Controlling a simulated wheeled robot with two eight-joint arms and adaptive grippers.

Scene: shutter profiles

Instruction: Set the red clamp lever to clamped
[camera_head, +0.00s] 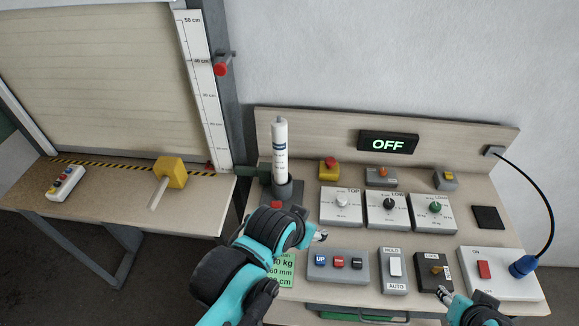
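No part in view is labelled as the clamp lever. A red knob (220,69) sits on the dark upright post near the 40 cm mark of the scale. A small red part (277,205) shows at the dark base beside the white tube (280,150); I cannot tell which red part is the clamp lever, or its setting. My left gripper (321,237) is above the bench, between the tube base and the UP button box, apart from both red parts. My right gripper (444,292) is at the lower edge of the black key box. Both grippers' finger openings are too small to judge.
The bench carries a button box (338,266), a HOLD/AUTO switch (395,268), a black key box (433,272), several dials and a red ON switch (484,269). A display (388,143) reads OFF. A yellow box with a pale bar (171,172) stands on the left table.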

